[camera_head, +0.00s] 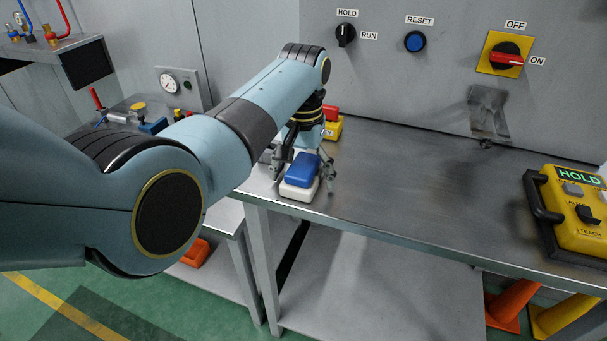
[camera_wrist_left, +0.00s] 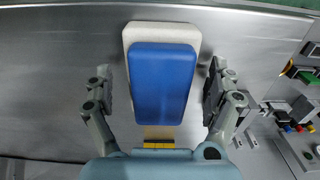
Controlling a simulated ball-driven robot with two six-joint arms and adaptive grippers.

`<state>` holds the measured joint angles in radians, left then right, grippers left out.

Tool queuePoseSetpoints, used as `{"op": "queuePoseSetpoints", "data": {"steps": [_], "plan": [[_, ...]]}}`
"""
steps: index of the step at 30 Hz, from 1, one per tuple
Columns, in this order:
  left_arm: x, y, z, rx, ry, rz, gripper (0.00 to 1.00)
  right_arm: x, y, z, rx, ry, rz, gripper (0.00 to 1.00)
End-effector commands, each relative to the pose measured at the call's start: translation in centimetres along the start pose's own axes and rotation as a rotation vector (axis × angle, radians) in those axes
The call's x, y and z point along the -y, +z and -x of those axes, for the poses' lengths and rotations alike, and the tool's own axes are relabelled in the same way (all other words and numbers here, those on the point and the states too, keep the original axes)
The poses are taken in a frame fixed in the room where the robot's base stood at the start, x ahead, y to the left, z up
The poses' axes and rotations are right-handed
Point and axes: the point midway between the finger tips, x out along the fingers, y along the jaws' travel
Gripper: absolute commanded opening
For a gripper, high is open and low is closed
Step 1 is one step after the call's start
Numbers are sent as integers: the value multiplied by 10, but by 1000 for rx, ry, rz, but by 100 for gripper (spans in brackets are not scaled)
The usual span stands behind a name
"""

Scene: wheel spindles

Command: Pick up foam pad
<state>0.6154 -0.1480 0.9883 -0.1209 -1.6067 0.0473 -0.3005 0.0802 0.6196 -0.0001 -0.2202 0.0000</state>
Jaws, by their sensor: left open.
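The foam pad shows as a blue block (camera_head: 303,168) lying on a white block (camera_head: 298,192) at the left end of the metal table; which layer is the pad itself, or whether they are one piece, I cannot tell. In the left wrist view the blue block (camera_wrist_left: 163,85) covers most of the white block (camera_wrist_left: 160,32), whose edges show around it. My left gripper (camera_head: 301,172) is open above the table, with one finger on each side of the blocks. In the left wrist view gaps show between both fingers and the blocks. My right gripper is not in view.
A yellow box with a red top (camera_head: 333,125) stands just behind the blocks. A yellow teach pendant (camera_head: 575,215) lies at the table's right end. The metal table (camera_head: 430,190) is clear between them. A lower side bench with valves and a gauge (camera_head: 168,84) is at left.

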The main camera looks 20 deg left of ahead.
Motion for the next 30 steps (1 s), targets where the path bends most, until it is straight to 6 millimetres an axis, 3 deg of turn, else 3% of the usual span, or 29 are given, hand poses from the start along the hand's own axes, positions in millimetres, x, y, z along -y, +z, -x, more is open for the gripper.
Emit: {"op": "queuePoseSetpoints", "data": {"steps": [2, 15, 23, 30], "plan": [[0, 0, 0, 0, 0, 0, 88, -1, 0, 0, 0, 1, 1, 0], [0, 0, 1, -1, 0, 0, 34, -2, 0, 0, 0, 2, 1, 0], [0, 0, 2, -2, 0, 0, 34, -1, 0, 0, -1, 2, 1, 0], [0, -1, 22, -3, 0, 0, 34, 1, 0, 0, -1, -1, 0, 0]]}}
